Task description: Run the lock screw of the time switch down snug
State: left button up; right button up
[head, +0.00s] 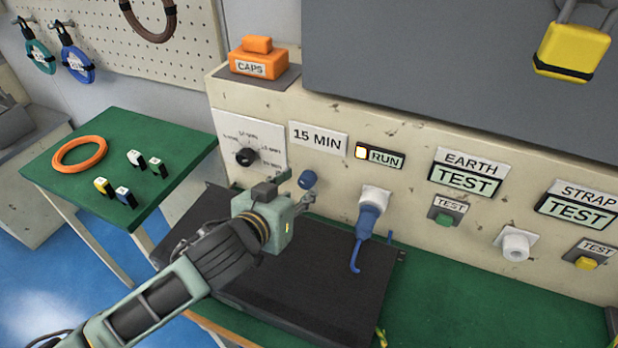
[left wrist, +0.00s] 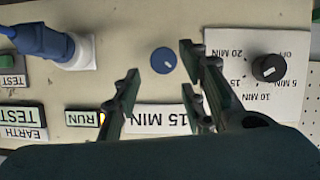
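The lock screw, a round blue head with a pale slot mark, sits on the cream panel in the left wrist view (left wrist: 164,61). It also shows in the head view (head: 308,180), just beyond my gripper. The time switch's black dial (head: 246,157) is to its left in the head view, on a white scale plate (left wrist: 240,95). My left gripper (head: 306,199) is at the panel close to the screw. In the left wrist view its fingers (left wrist: 160,75) are spread apart with nothing between them, and the screw shows beyond them. My right gripper is not in view.
A blue plug (head: 371,215) sits in a socket right of the screw, its cable hanging. The RUN lamp (head: 361,152) glows yellow. A dark flat box (head: 300,285) lies below my gripper. An orange CAPS box (head: 257,58) stands on the panel's top ledge.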

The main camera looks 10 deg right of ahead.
aim_at(307, 183)
pick_arm(q)
jog(key=x, duration=0.4)
jog(key=shift+w+d+f, duration=0.1)
jog(key=shift+w+d, duration=0.15)
jog(key=shift+w+d+f, duration=0.1)
jog(key=shift+w, duration=0.15)
jog(key=c, duration=0.8)
grip_shut()
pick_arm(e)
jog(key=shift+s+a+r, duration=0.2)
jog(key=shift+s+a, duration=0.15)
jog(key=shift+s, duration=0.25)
